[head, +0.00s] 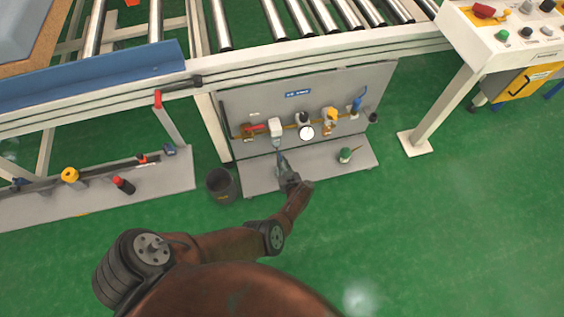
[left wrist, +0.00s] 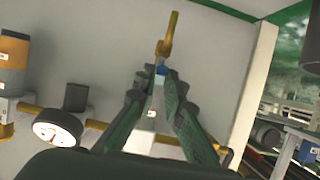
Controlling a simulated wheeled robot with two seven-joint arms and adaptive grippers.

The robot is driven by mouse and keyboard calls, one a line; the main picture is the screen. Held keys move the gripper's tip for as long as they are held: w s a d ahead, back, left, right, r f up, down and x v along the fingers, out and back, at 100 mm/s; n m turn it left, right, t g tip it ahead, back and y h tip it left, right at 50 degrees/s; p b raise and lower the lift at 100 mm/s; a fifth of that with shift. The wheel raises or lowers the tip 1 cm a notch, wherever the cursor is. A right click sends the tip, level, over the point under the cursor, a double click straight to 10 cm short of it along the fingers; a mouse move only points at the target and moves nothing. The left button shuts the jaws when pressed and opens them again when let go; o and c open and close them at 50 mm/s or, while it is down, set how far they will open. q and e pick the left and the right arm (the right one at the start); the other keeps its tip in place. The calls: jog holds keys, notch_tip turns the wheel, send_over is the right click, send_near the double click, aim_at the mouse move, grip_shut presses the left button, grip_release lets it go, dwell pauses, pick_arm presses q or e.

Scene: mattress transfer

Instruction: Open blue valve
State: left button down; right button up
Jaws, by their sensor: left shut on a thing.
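The blue-handled valve (head: 358,103) stands at the right end of the grey panel, its handle raised. My left gripper (head: 281,156) is well to its left, below a white block-shaped fitting (head: 276,127) on the same pipe. In the left wrist view, the left gripper (left wrist: 152,88) is shut with a pale piece (left wrist: 153,118) between its fingers. A small blue part shows at the fingertips, with a brass-coloured stem (left wrist: 167,38) beyond. The fingers hide much of the held piece, and I cannot tell exactly which part it is. My right gripper is not in view.
The panel (head: 240,103) also carries a red-handled valve (head: 253,128), a round white gauge (head: 307,133) and a yellow fitting (head: 329,117). A green-topped object (head: 346,154) lies on the grey base (head: 325,167). A dark bin (head: 221,185) stands at left. A roller conveyor (head: 335,42) runs above.

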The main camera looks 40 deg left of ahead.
pick_arm(q)
jog(key=shift+w, duration=0.1)
jog(key=c, duration=2)
grip_release()
